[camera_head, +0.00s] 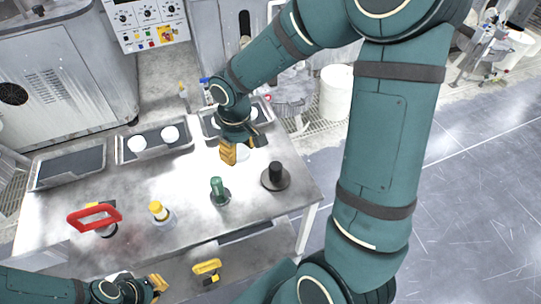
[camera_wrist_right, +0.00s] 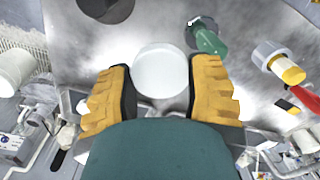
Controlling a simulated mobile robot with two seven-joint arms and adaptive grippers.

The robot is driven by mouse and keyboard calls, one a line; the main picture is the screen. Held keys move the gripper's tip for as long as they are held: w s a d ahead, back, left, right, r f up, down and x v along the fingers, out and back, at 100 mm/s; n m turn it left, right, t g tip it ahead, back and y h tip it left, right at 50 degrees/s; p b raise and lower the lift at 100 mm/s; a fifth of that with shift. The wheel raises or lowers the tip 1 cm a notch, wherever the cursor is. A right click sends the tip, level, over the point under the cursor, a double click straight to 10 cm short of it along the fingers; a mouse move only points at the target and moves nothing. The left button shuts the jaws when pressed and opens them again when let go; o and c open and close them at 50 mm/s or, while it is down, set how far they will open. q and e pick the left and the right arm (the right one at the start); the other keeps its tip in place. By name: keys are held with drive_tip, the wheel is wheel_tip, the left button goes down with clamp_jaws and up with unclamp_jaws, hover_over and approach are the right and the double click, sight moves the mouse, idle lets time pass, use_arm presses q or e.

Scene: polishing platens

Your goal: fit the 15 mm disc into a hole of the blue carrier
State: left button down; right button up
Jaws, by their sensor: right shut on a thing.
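My right gripper (camera_head: 243,149) is over the back right of the metal table, pointing down. In the right wrist view its yellow fingers (camera_wrist_right: 160,92) are shut on a round white disc (camera_wrist_right: 160,70); a pale edge of that disc shows below the fingers in the head view. I cannot tell its size from the picture. I cannot make out a blue carrier.
The table (camera_head: 185,185) carries a green-handled tool (camera_head: 220,190), a black-knobbed dark plate (camera_head: 275,178), a yellow-topped piece (camera_head: 158,212) and a red handle (camera_head: 95,217). An empty-looking tray (camera_head: 67,167) stands at left; another (camera_head: 210,124) is behind my right gripper. A yellow handle (camera_head: 207,267) is at the front.

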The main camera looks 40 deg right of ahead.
sight(275, 165)
drive_tip(key=s+d+r+n, duration=0.3)
drive_tip(key=s+d, duration=0.1)
drive_tip(key=d, duration=0.4)
drive_tip(key=f+b, duration=0.1)
drive_tip(key=f, duration=0.2)
drive_tip(key=f+b, duration=0.1)
drive_tip(key=f, duration=0.2)
drive_tip(key=f+b, duration=0.2)
drive_tip(key=f, duration=0.1)
drive_tip(key=shift+s+f, duration=0.25)
drive_tip(key=shift+f, duration=0.1)
drive_tip(key=shift+d+f, duration=0.1)
drive_tip(key=shift+f, duration=0.05)
drive_tip(key=o, duration=1.1)
